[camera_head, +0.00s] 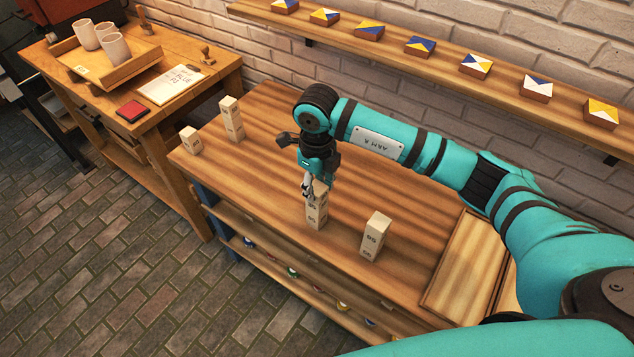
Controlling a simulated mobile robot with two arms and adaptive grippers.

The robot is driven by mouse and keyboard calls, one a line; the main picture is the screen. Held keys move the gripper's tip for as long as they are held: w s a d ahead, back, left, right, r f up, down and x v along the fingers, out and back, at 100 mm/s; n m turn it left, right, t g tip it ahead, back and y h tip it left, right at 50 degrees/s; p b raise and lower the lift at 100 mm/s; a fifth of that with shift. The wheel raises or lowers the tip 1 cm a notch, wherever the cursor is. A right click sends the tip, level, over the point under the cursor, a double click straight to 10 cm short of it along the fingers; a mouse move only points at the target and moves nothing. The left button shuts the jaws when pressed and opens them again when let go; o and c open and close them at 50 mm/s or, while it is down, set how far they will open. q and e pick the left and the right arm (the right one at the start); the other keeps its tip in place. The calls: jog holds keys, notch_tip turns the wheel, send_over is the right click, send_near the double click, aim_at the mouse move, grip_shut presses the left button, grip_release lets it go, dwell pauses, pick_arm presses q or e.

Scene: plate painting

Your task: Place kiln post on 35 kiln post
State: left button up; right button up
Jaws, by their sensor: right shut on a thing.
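My right gripper (309,188) points down over the middle of the wooden table and is shut on a pale kiln post (321,188), mostly hidden by the fingers. Below it stands an upright pale column (316,213) with dark printed numbers too small to read surely. The held post is in line with the top of this column; I cannot tell whether it rests on it or hangs just above. Another upright post column (375,236) with printed numbers stands to the right. My left gripper is out of view.
At the table's left end stand a tall pale post column (231,119) and a short block (190,140). A wooden board (465,262) lies at the right end. A side bench (190,97) holds a tray with cups. A wall shelf (390,45) carries several painted tiles.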

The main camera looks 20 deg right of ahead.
aim_at(317, 187)
jog(key=o, duration=0.7)
jog(key=shift+f, duration=0.15)
jog(key=o, duration=0.5)
jog(key=shift+r, duration=0.5)
notch_tip(317, 187, up, 12)
jog(key=b, duration=0.3)
jog(key=shift+f, duration=0.25)
